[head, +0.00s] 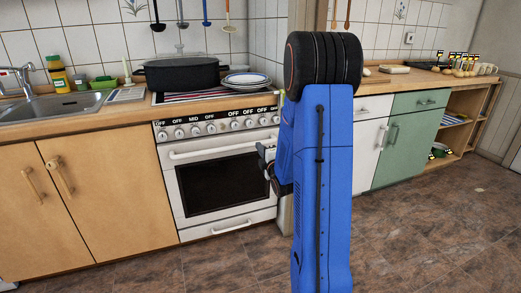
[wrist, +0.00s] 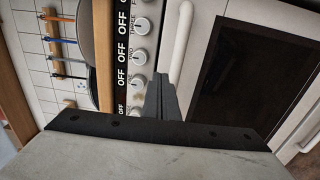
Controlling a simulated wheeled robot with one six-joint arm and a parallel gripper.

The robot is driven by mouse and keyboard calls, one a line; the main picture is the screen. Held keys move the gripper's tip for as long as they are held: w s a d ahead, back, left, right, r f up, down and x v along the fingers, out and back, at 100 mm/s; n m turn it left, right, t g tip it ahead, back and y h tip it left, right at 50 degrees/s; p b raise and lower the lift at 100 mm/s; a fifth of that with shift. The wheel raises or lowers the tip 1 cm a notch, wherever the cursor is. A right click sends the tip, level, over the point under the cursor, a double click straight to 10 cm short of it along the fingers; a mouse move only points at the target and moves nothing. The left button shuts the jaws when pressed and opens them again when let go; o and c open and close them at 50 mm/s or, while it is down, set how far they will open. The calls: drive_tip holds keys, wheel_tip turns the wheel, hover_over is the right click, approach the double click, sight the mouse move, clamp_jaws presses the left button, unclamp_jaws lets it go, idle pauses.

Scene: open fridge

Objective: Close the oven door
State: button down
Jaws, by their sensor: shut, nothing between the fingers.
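The white oven door (head: 184,198) with its dark window stands upright below the knob panel in the head view. It looks shut, flush with the oven front. Its white handle bar (head: 212,150) runs across the top of the door. The door's window also shows in the wrist view (wrist: 245,70), with the handle (wrist: 180,42) beside the knobs. My gripper (head: 264,158) is at the right end of the handle, in front of the oven. In the wrist view my gripper (wrist: 164,88) is shut and empty near the handle. Whether it touches is unclear.
A black pot (head: 180,76) and stacked plates (head: 246,78) stand on top of the oven. Wooden cabinets (head: 105,175) are on the left, with a sink (head: 55,105) above. White and green cabinets (head: 408,145) are on the right. The tiled floor in front is clear.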

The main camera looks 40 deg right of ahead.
sight(250, 133)
drive_tip(key=x, duration=1)
drive_tip(key=shift+w, duration=0.25)
drive_tip(key=shift+w, duration=0.1)
drive_tip(key=shift+x, duration=1.15)
drive_tip(key=shift+d+r, duration=0.1)
